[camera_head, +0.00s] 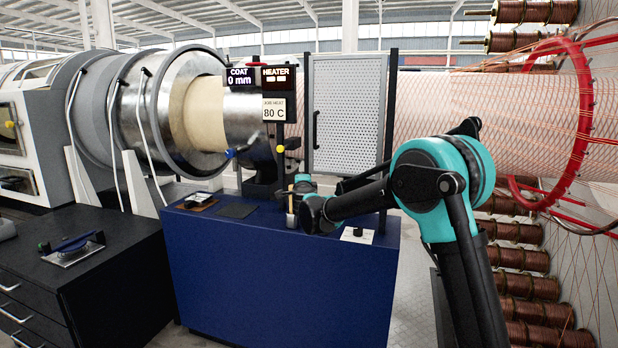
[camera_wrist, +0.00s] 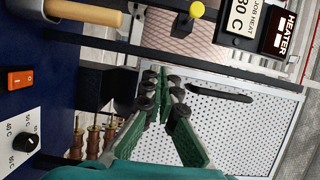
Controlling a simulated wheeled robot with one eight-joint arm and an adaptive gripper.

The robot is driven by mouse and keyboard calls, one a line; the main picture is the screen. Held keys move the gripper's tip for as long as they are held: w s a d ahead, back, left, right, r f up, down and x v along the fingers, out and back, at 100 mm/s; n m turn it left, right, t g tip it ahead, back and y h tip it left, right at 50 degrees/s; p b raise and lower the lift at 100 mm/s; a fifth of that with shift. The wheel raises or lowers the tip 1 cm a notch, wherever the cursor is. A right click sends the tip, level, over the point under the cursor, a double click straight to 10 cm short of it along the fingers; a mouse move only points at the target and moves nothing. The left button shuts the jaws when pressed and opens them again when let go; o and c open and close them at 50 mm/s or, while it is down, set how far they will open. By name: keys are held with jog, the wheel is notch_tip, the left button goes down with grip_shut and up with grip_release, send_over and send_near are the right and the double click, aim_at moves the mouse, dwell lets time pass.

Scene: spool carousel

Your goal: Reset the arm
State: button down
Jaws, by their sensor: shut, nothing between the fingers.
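My gripper shows in the wrist view (camera_wrist: 165,82), its green fingers closed together with nothing between them. Behind the fingers is the white perforated panel with its black handle. In the head view, my arm bends over the right part of the blue cabinet (camera_head: 280,275), with its wrist near the cabinet's top. The gripper's fingers cannot be made out clearly there. No object is in my grasp.
The perforated panel (camera_head: 348,112) and the display post with the HEATER sign (camera_head: 278,75) stand behind the cabinet. A dial plate (camera_head: 357,235) sits on its top. A wooden handle (camera_wrist: 90,12) is near my gripper. Copper spools (camera_head: 530,285) and a red ring (camera_head: 583,110) are right.

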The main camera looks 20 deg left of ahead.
jog(key=s+d+f+n+g+y, duration=0.1)
jog(key=s+d+n+g+y, duration=0.1)
jog(key=s+d+n, duration=0.45)
jog(key=s+d+n+g+y, duration=0.1)
jog(key=s+d+n, duration=0.15)
jog(key=d, duration=0.75)
jog(key=s+d+f+n+g+h, duration=0.2)
jog(key=s+d+f+g+h, duration=0.2)
jog(key=s+d+f, duration=1)
jog(key=s+d+f+n+g+h, duration=0.3)
jog(key=s+d+f+g+h, duration=0.2)
jog(key=s+d+f, duration=1)
jog(key=s+d, duration=0.6)
jog(key=shift+d+f+g, duration=0.3)
jog(key=shift+d+g, duration=0.1)
